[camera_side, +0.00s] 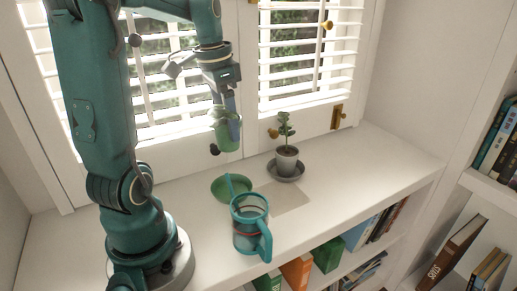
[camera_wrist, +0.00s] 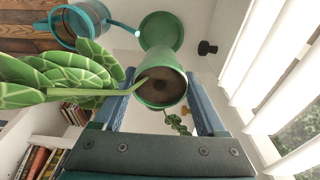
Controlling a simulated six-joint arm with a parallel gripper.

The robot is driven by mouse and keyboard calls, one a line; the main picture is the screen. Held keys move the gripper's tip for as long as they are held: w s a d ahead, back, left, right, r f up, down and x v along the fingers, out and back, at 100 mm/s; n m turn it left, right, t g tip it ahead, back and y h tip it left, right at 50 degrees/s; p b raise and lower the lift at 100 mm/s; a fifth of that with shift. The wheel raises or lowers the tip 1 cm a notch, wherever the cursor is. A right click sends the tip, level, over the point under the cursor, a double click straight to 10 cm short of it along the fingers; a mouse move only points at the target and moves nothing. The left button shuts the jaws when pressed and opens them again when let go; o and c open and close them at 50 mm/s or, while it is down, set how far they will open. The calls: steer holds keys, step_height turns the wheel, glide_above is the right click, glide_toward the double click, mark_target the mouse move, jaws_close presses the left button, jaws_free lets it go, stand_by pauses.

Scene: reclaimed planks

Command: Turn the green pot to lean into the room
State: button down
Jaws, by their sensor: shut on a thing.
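My gripper (camera_side: 230,136) is shut on the green pot (camera_side: 222,136) and holds it in the air above the sill. In the wrist view the green pot (camera_wrist: 160,90) sits between my blue fingers (camera_wrist: 163,80), with dark soil inside. Its plant (camera_wrist: 65,72) has large pale-veined leaves that stretch to the left in that view. I cannot make out these leaves in the side view. The green saucer (camera_side: 228,189) lies empty on the sill below the pot, and also shows in the wrist view (camera_wrist: 161,31).
A teal watering can (camera_side: 248,229) stands in front of the green saucer, its spout reaching over it. A grey pot (camera_side: 286,160) with a small plant stands on a grey saucer to the right. Slatted shutters (camera_side: 296,72) rise behind. The sill's right end (camera_side: 385,160) is clear.

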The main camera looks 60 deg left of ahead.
steer(key=shift+w+a, duration=0.15)
steer(key=shift+n, duration=0.7)
steer(key=f, duration=0.3)
steer(key=w+a+f, duration=0.1)
steer(key=shift+f, duration=0.35)
steer(key=shift+n, duration=0.3)
steer(key=f, duration=0.1)
steer(key=s+d+f, duration=0.1)
steer(key=f, duration=0.3)
steer(key=shift+s+d, duration=0.2)
steer(key=shift+f, duration=1.3)
jaws_free()
